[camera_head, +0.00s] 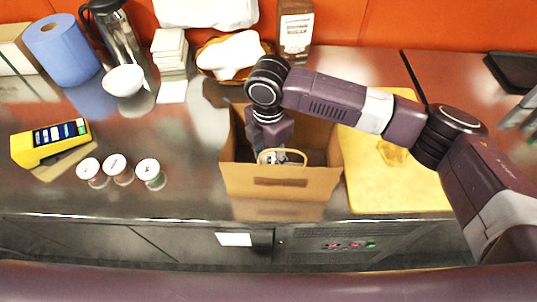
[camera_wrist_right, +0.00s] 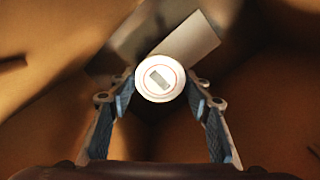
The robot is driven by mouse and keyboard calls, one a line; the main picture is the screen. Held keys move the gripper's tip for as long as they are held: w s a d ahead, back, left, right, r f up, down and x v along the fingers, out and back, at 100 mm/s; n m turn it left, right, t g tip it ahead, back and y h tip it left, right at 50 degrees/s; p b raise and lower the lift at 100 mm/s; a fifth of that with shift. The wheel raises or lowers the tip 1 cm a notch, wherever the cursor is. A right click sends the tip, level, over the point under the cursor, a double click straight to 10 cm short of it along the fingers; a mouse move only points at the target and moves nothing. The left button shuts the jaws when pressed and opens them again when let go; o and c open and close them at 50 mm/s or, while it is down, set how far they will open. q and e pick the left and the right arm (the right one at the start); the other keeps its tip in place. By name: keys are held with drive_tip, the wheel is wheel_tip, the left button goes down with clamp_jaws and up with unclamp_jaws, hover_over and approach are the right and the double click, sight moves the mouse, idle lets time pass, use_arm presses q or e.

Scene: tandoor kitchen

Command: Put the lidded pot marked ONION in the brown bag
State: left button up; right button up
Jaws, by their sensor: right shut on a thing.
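The open brown bag (camera_head: 282,188) stands on the steel counter. My right arm reaches down into it from above, and the right gripper (camera_wrist_right: 161,97) is inside the bag. In the right wrist view its two fingers are shut on a small pot with a white lid (camera_wrist_right: 160,79). The lid has a red ring and a grey label too blurred to read. The bag's brown walls surround the fingers. Three similar white-lidded pots, a left one (camera_head: 88,168), a middle one (camera_head: 115,164) and a right one (camera_head: 149,169), stand on the counter left of the bag; their marks are unreadable.
A yellow cutting board (camera_head: 400,185) lies right of the bag. A yellow card-reader-like device (camera_head: 42,146) is at far left. Behind are a blue roll (camera_head: 62,50), a white bowl (camera_head: 123,80), stacked napkins (camera_head: 169,52) and a basket with white cloth (camera_head: 232,55). A pale rectangular piece (camera_wrist_right: 185,38) shows beyond the held pot.

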drive_tip(key=shift+f, duration=0.15)
drive_tip(key=o, duration=1.3)
drive_tip(key=shift+o, duration=0.2)
wheel_tip(320, 180, up, 20)
drive_tip(key=p, duration=1.4)
